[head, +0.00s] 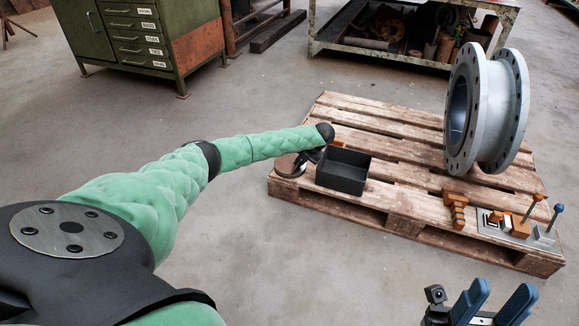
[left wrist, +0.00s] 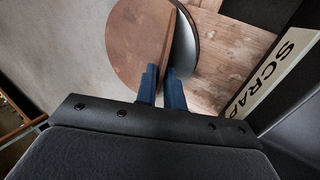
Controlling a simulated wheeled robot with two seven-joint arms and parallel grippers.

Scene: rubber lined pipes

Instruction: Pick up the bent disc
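The bent disc (head: 290,166) is at the near left corner of the pallet, just left of a black box. In the left wrist view the disc (left wrist: 140,45) shows a rust-brown face, and a dark part with a pale rim lies to the right of a sharp line. My left gripper (left wrist: 162,78) has its two blue fingers close together, with that line running into the narrow gap between them; it looks shut on the disc. In the head view this gripper is mostly hidden by my arm. My right gripper (head: 497,302) is open and empty at bottom right.
The black box (head: 343,170) stands right beside the disc; the wrist view shows a SCRAP label (left wrist: 277,75). A large grey flanged pipe (head: 487,110), an orange-brown tool (head: 455,210) and a tool plate (head: 513,229) are on the wooden pallet (head: 400,150). The pallet's middle is clear.

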